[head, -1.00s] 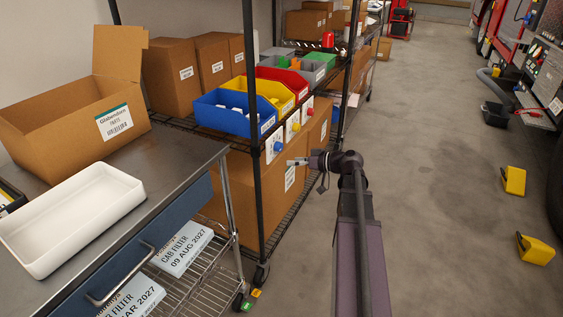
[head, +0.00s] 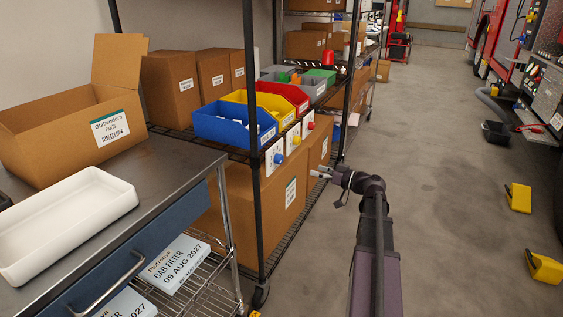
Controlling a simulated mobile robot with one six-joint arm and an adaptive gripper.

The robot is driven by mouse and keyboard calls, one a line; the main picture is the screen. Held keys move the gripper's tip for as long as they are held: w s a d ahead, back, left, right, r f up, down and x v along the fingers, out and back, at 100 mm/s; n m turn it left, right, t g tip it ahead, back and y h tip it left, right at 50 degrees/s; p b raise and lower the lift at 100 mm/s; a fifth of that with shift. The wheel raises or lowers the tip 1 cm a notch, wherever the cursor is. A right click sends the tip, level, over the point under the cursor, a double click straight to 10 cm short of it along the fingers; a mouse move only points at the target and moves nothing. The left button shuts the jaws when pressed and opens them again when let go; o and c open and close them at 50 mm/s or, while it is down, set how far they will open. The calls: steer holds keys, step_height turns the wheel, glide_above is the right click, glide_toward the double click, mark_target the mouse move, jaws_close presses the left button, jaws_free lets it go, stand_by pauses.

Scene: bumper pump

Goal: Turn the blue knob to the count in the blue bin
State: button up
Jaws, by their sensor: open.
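The blue knob (head: 277,158) sits on a white plate on the shelf's front edge, under the blue bin. The blue bin (head: 223,127) stands on the shelf and holds a few white items; how many is too small to tell. A yellow knob (head: 296,140) and a red knob (head: 311,126) sit on similar plates farther along. My gripper (head: 321,172) is open and empty, out in the aisle to the right of the blue knob and apart from it. Its fingers point left, toward the shelf.
A black shelf post (head: 250,100) stands just left of the blue knob. A large cardboard box (head: 240,205) fills the lower shelf. A steel workbench with a white tray (head: 65,222) is at the left. Yellow wheel chocks (head: 518,197) lie on the right floor; the middle aisle is clear.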

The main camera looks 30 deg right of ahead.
mark_target(281, 160)
steer(key=x, duration=1.3)
steer(key=shift+w+a, duration=0.15)
steer(key=shift+w, duration=0.2)
steer(key=shift+a+f, duration=0.1)
steer(key=c, duration=1.1)
